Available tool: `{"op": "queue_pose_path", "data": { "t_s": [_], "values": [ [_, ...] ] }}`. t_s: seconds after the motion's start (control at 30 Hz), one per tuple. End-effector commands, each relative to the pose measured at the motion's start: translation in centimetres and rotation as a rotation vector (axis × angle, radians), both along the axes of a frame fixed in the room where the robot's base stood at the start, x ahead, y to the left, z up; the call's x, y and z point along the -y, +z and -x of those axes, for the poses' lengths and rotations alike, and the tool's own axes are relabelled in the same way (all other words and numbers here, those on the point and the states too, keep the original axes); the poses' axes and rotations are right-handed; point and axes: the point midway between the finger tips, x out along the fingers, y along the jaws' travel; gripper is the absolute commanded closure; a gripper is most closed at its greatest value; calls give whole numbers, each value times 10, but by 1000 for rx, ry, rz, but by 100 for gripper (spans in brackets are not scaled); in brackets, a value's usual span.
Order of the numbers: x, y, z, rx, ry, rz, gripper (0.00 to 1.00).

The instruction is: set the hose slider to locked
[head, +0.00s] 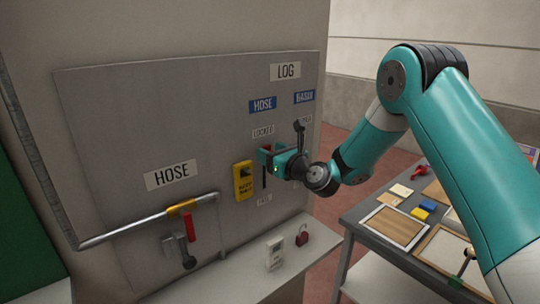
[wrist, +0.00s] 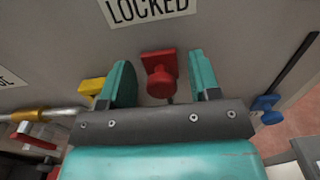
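The hose slider's red knob (wrist: 160,72) is between my gripper's two teal fingers in the wrist view, with a gap showing on each side. It sits just below the LOCKED label (wrist: 150,10), near the upper end of its track as far as I can see. My gripper (head: 268,156) is open at the panel in the head view, under the blue HOSE label (head: 263,105) and the small LOCKED label (head: 263,131). It hides most of the knob there. Part of the dark slot (head: 264,178) shows below the gripper.
A blue knob (wrist: 267,104) on another slot is to the right. A yellow box (head: 243,181) is on the panel to the left, near a pipe (head: 150,221) with a red-handled valve. A shelf (head: 225,277) holds a red padlock (head: 302,236). A table (head: 362,236) stands at right.

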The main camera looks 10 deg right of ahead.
Motion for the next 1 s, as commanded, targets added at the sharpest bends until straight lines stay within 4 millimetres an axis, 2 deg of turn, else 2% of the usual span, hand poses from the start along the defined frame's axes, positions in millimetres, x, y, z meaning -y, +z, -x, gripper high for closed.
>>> {"op": "queue_pose_path", "data": {
  "t_s": [0.27, 0.43, 0.57, 0.8, 1.0],
  "values": [
    [0, -3, 1, -4, 1, 2, 44],
    [8, -7, 16, -6, -1, -1, 44],
    [21, -11, 42, -6, -3, -1, 44],
    [47, -11, 99, -4, -4, -1, 44],
    [64, -7, 137, -2, -3, 1, 44]
  ]
}}
